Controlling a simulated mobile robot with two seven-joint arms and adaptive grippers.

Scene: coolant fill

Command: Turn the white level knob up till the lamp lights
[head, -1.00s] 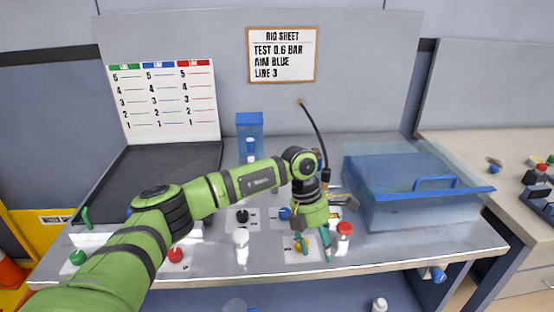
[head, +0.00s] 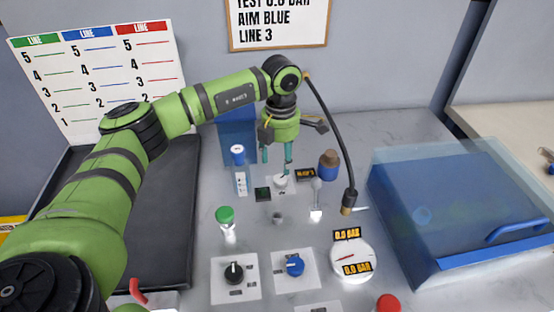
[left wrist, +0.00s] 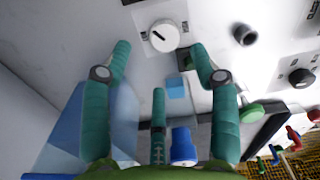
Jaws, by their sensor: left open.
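The white level knob (head: 281,181) sits on a pale plate towards the back of the bench. It also shows in the left wrist view (left wrist: 165,36), with a dark pointer mark on its face. My left gripper (head: 277,166) points down just above the knob, partly covering it. In the left wrist view my left gripper (left wrist: 159,48) is open, with its fingers apart and the knob just beyond the tips; contact cannot be told. A small dark green square lamp (head: 262,194) beside the knob looks unlit. My right gripper is not in view.
A blue-capped tube (head: 240,172) stands close left of the gripper. A gauge (head: 352,275) is in front; a blue-lidded tank (head: 450,210) is at right.

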